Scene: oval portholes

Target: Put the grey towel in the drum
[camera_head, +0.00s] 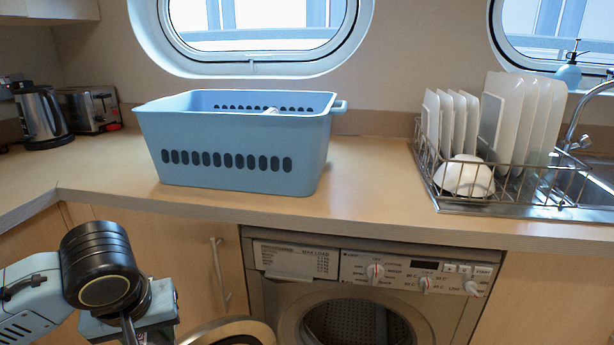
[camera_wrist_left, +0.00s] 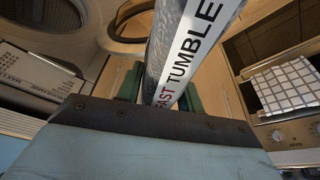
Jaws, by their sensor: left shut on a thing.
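In the left wrist view my left gripper (camera_wrist_left: 163,98) has its green fingers shut on a long grey mottled thing, which appears to be the grey towel (camera_wrist_left: 160,50). A white band on it reads "FAST TUMBLE". In the head view my left wrist shows at the lower left, while the fingers and towel are below the frame. The drum (camera_head: 355,325) is in the machine under the counter, with its round opening uncovered. The round door (camera_head: 230,335) stands open to its left. My right gripper is out of view.
A blue basket (camera_head: 225,140) stands on the counter above the machine, holding something white. A dish rack (camera_head: 500,185) with plates is at the right. A cabinet handle (camera_head: 220,275) sticks out left of the machine. A checked cloth (camera_wrist_left: 285,85) hangs in the left wrist view.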

